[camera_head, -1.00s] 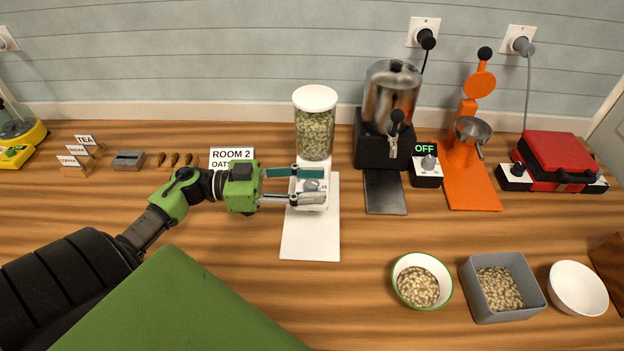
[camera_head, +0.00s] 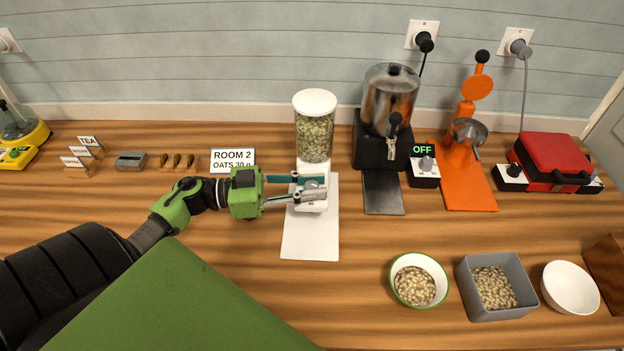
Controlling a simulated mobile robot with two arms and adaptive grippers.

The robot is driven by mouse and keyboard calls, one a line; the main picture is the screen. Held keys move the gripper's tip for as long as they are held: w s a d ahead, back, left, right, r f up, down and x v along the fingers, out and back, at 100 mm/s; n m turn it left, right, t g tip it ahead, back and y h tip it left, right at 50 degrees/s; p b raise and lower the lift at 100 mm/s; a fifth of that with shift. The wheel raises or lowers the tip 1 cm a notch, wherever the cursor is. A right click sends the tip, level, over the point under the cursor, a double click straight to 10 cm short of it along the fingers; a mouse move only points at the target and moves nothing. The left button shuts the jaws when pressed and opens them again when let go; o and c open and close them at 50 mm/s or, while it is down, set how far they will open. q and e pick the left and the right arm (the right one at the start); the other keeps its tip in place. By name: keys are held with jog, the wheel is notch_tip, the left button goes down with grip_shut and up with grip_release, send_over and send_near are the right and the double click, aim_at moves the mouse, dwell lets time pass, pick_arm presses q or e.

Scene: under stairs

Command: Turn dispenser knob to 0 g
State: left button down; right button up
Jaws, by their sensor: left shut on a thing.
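The dispenser (camera_head: 314,132) stands upright on a white base plate (camera_head: 310,240), with a white lid and a clear hopper full of pale green-brown flakes or grains. Its grey knob (camera_head: 313,187) is on the front of the white lower body. My left gripper (camera_head: 318,187) reaches in from the left and is shut on the knob, one finger above and one below. The fingers hide part of the knob and its dial marks, so the setting cannot be read. My right gripper is not in view.
A metal urn (camera_head: 390,98) and an orange press (camera_head: 466,150) stand to the right. A green-rimmed bowl (camera_head: 419,258), grey bin (camera_head: 470,300) and white bowl (camera_head: 571,288) are at front right. The counter's front middle is clear.

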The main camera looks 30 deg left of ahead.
pick_arm(q)
jog(key=n+t+y+p, duration=0.1)
jog(key=y+p, duration=0.1)
jog(key=n+t+y+p, duration=0.2)
jog(key=p, duration=0.1)
jog(key=n+t+y+p, duration=0.1)
jog(key=n+y+p, duration=0.1)
jog(key=p, duration=0.1)
jog(key=shift+r+t, duration=0.35)
jog(key=shift+t, duration=0.05)
jog(key=shift+f+n+y+p, duration=0.1)
jog(key=shift+n+y+p, duration=0.45)
jog(key=shift+y, duration=0.15)
jog(key=n+t+y, duration=0.1)
jog(key=y, duration=0.1)
jog(key=shift+f+n+y+p, duration=0.15)
jog(key=shift+n+y+p, duration=0.15)
jog(key=shift+n, duration=0.05)
jog(key=shift+f+n+t+y, duration=0.15)
jog(key=shift+n+y, duration=0.6)
jog(key=shift+y, duration=0.45)
jog(key=shift+r+n+t+y, duration=0.15)
jog(key=shift+n+y, duration=0.6)
jog(key=shift+y, duration=0.85)
jog(key=c, duration=1.8)
grip_release()
jog(key=shift+s, duration=0.1)
